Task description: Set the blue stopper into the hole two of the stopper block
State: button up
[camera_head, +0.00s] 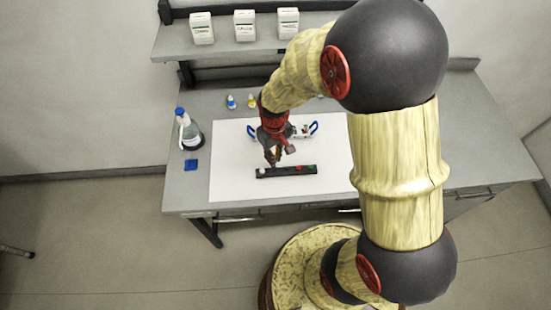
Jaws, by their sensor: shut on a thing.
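The stopper block (286,173) is a long dark bar on the white mat. A white stopper (262,170) sits at its left end. A red stopper (298,168) and a green one (309,168) sit toward its right end. My gripper (273,162) points down at the left half of the block, just above or at its top; I cannot tell whether it touches. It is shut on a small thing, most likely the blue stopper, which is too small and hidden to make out. The holes under the gripper are hidden too.
Small bottles (231,102) and shelf boxes (245,26) stand behind.

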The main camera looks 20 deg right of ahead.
jog(key=b, duration=0.3)
send_over(275, 173)
jog(key=shift+w+d+f, duration=0.1)
jog(key=shift+w+f, duration=0.1)
jog(key=shift+f, duration=1)
jog(key=shift+w+f, duration=0.2)
jog(key=shift+f, duration=1)
jog(key=shift+f, duration=0.2)
jog(key=shift+f+b, duration=0.35)
jog(key=shift+f+b, duration=0.35)
jog(key=shift+f, duration=0.2)
jog(key=o, duration=0.6)
jog(key=shift+o, duration=0.7)
